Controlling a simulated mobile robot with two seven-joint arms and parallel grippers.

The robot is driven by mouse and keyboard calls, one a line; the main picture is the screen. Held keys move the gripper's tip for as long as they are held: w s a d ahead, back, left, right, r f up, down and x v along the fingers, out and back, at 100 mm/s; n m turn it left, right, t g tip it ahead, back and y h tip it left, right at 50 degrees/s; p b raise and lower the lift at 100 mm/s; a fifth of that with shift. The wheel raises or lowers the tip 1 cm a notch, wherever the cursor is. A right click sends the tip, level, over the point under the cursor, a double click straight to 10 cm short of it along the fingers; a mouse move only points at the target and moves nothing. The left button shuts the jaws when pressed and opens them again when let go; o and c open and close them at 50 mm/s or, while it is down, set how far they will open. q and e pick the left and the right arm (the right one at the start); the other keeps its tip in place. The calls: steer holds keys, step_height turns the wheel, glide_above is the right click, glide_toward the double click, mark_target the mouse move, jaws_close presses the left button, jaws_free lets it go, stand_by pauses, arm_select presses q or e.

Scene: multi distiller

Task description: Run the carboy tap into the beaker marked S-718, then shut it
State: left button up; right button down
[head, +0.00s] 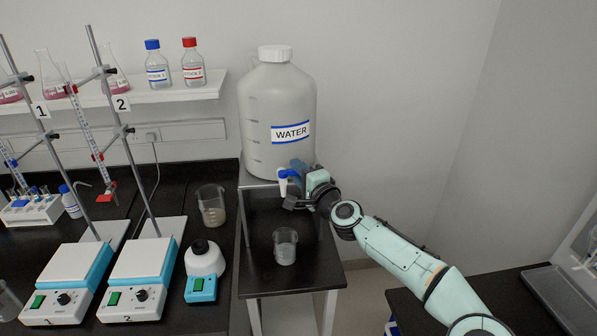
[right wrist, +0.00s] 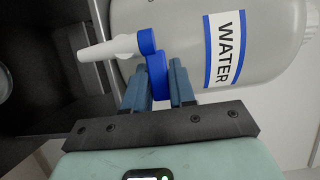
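The white carboy (head: 262,105) labelled WATER stands on a raised black shelf. Its tap (head: 284,182) has a white spout and a blue lever, and the spout also shows in the right wrist view (right wrist: 105,48). My right gripper (head: 292,190) is at the tap. In the right wrist view, its fingers (right wrist: 160,82) are closed on either side of the blue lever (right wrist: 157,72). No water stream is visible. A clear beaker (head: 285,250) stands on the lower black stand below the tap; its marking is unreadable. My left gripper is not in view.
Another beaker (head: 211,208) with cloudy contents stands on the bench left of the stand. Two hotplate stirrers (head: 140,275) with burette stands and a small blue-based device (head: 201,288) are farther left. The stand's front right is clear.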

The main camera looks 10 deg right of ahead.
steer(key=shift+s+m+h, duration=0.1)
steer(key=shift+m+h, duration=0.2)
steer(key=shift+h, duration=0.1)
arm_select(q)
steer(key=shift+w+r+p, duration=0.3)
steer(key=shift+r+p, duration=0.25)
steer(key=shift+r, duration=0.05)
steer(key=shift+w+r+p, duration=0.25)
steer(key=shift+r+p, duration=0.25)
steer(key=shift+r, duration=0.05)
arm_select(e)
steer(key=shift+s+a+m+t+h, duration=0.1)
steer(key=shift+s+m+t+h, duration=0.15)
steer(key=shift+m+h, duration=1)
steer(key=shift+s+a+m+t+h, duration=0.15)
steer(key=shift+s+m+h, duration=0.4)
steer(key=shift+h, duration=1.2)
steer(key=shift+s+a+m+t+h, duration=0.1)
steer(key=shift+s+m+t+h, duration=0.1)
steer(key=shift+m+h, duration=1.1)
steer(key=shift+h, duration=0.4)
steer(key=c, duration=1)
jaws_free()
